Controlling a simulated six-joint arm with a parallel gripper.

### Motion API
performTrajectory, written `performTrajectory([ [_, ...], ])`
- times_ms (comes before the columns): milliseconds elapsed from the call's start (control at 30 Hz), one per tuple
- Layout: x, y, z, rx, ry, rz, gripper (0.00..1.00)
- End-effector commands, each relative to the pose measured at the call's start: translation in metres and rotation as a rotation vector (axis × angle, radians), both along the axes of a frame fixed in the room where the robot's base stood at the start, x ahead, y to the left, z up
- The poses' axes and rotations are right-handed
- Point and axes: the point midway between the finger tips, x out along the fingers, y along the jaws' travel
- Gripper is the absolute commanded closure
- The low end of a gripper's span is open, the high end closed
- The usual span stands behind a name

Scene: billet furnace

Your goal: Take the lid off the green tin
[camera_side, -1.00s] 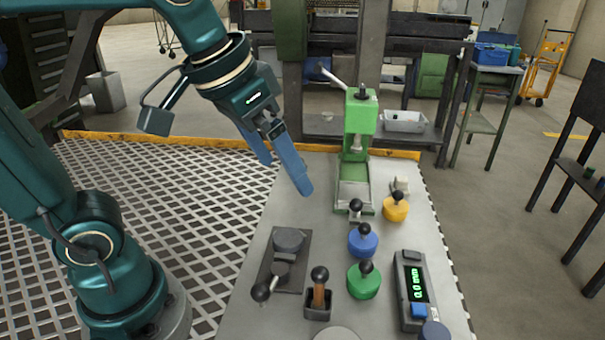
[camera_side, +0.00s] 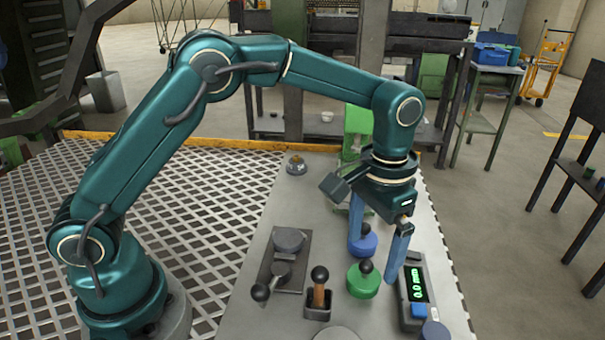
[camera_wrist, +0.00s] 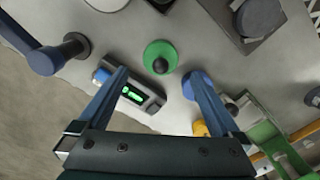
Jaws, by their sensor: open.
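The green tin (camera_side: 363,284) stands on the grey bench in the side view, with a black ball knob (camera_side: 366,266) on its lid. In the wrist view the green tin (camera_wrist: 154,52) sits just beyond the fingertips, its knob (camera_wrist: 160,66) toward me. My gripper (camera_side: 375,268) points down with two blue fingers spread apart and nothing between them. In the side view it hangs over the area between the blue tin and the gauge, close to the green tin. Its fingers (camera_wrist: 155,75) also show in the wrist view. Exact height above the tin is unclear.
A blue tin (camera_side: 366,246) is partly behind one finger. A gauge (camera_side: 413,285) reading 0.0 mm stands to the right. A wooden-handled tool (camera_side: 319,288) and a dark lever plate (camera_side: 288,250) lie left. The yellow tin (camera_wrist: 200,128) and green press (camera_wrist: 268,140) show in the wrist view.

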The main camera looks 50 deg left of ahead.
Motion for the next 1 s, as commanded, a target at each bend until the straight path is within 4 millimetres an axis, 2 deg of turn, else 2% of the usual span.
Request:
performTrajectory([
  [100, -0.002, 0.001, -0.017, 0.002, 0.005, 0.000, 0.00],
  [300, -0.001, 0.001, -0.037, 0.000, 0.001, 0.001, 0.00],
  [633, 0.000, 0.001, -0.041, 0.000, -0.001, 0.001, 0.00],
  [767, 0.000, 0.001, -0.041, 0.000, -0.001, 0.001, 0.50],
  [800, 0.000, 0.001, -0.041, 0.000, -0.001, 0.001, 0.65],
  [867, 0.000, 0.001, -0.041, 0.000, -0.002, 0.001, 0.87],
  [1000, 0.000, 0.001, -0.041, 0.000, -0.002, 0.001, 0.87],
])
